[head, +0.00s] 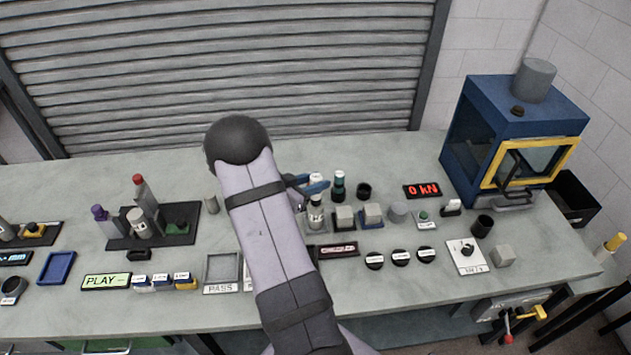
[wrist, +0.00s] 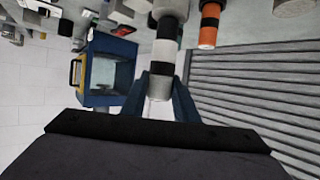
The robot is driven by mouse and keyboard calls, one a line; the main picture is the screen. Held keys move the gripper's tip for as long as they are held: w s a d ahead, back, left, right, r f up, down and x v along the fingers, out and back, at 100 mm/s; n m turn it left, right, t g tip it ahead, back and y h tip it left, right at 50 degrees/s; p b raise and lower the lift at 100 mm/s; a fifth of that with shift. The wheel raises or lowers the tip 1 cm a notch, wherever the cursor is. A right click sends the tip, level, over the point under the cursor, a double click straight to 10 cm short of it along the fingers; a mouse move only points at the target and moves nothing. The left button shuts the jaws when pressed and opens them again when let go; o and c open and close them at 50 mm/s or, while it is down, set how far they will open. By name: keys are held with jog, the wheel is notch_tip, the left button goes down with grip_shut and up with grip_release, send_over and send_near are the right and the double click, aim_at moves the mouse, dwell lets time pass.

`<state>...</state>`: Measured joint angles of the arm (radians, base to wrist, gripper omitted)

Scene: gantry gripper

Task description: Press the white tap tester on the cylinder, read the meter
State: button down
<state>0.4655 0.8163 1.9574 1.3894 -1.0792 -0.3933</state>
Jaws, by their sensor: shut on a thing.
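The white tap tester (head: 317,179) stands upright between the blue fingers of my gripper (head: 309,186), right of my arm in the head view. In the wrist view my gripper (wrist: 160,98) is shut on the tester's white end (wrist: 158,110). A black band and a grey cylindrical body (wrist: 165,52) continue from it in line. In the head view a grey cylinder (head: 316,218) is directly below the tester; I cannot tell whether they touch. A meter with red digits (head: 423,190) reads "0 kN" at right.
A dark teal bottle (head: 339,186) stands close on the right of the tester. A blue cabinet (head: 490,105) is at the back right.

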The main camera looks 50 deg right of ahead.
jog(key=shift+f, duration=0.5)
dwell(0.8)
jog(key=shift+r+p, duration=3)
jog(key=shift+r, duration=0.65)
jog(key=shift+f, duration=0.1)
